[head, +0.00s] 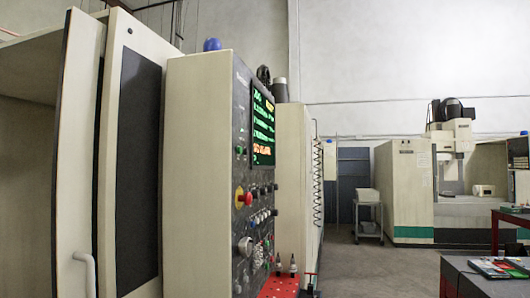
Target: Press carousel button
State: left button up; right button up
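A CNC machine's control panel (257,180) stands in the middle of the head view, seen at a steep angle. It has a lit screen (262,127) with green and orange text. Below the screen are a red emergency button (248,199), several knobs and rows of small buttons (263,218). I cannot tell which of these is the carousel button, as the labels are too small to read. Neither of my grippers shows in the head view.
A machine door with a white handle (85,268) is at the left. A red rack (279,287) with tool holders sits below the panel. Another machine (412,190) and a cart (368,216) stand behind. A dark-topped table (480,280) is at the lower right. Open floor (375,272) lies between.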

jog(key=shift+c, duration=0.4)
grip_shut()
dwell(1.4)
